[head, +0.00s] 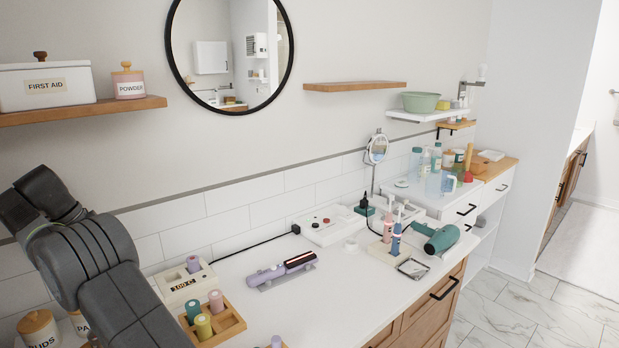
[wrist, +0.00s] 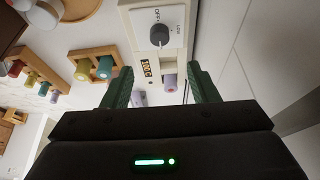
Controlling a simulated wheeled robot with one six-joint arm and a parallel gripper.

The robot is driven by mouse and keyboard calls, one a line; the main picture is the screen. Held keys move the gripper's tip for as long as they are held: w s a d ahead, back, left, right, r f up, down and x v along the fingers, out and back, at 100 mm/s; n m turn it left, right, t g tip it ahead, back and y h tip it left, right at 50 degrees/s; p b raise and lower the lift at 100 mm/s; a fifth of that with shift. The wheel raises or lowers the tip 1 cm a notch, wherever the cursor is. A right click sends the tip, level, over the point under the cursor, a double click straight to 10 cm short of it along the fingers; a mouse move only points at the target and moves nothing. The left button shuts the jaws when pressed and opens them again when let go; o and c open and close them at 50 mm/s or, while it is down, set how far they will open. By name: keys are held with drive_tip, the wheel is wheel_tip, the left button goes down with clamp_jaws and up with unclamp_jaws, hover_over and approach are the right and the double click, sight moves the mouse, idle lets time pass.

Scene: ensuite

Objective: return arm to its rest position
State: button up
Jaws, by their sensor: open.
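My arm (head: 90,255) is folded at the left of the head view, in front of the wall and over the counter's left end. My gripper (wrist: 160,70) shows in the wrist view with its two green fingers apart. No object is held between them. Beyond the fingertips is a white heater box with a dial (wrist: 159,35) and a small display. A lilac roller (wrist: 170,84) on it appears between the fingers. The heater box (head: 182,285) also shows in the head view, close to the right of my arm. My fingers are not clearly visible in the head view.
A wooden roller tray (head: 228,324) and a lilac straightener (head: 281,271) lie on the white counter. A wooden shelf (head: 80,110) with a first aid box (head: 47,88) is above my arm. Jars (head: 38,328) stand below it. A teal hair dryer (head: 441,239) lies farther right.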

drive_tip(key=b+x, duration=0.1)
drive_tip(key=x, duration=1.2)
drive_tip(key=shift+d, duration=0.1)
drive_tip(key=n+t+y+b, duration=0.1)
drive_tip(key=n+b, duration=0.1)
drive_tip(key=n, duration=0.3)
drive_tip(key=shift+s, duration=0.1)
drive_tip(key=n+y, duration=0.1)
drive_tip(key=n, duration=0.1)
drive_tip(key=n+y, duration=0.1)
drive_tip(key=n, duration=0.1)
drive_tip(key=shift+d+r+n+t, duration=0.15)
drive_tip(key=shift+d+n+t, duration=0.05)
drive_tip(key=shift+n+t, duration=0.2)
drive_tip(key=n+y, duration=0.2)
drive_tip(key=n, duration=0.2)
drive_tip(key=shift+d+n+p, duration=0.1)
drive_tip(key=shift+n+p, duration=0.2)
drive_tip(key=shift+d+n+g+y+p, duration=0.1)
drive_tip(key=shift+n+g+y+p, duration=0.35)
drive_tip(key=shift+n, duration=0.9)
drive_tip(key=shift+n+g+y+p, duration=0.35)
drive_tip(key=shift+n+y, duration=0.1)
drive_tip(key=shift+n, duration=0.9)
drive_tip(key=shift+d, duration=0.1)
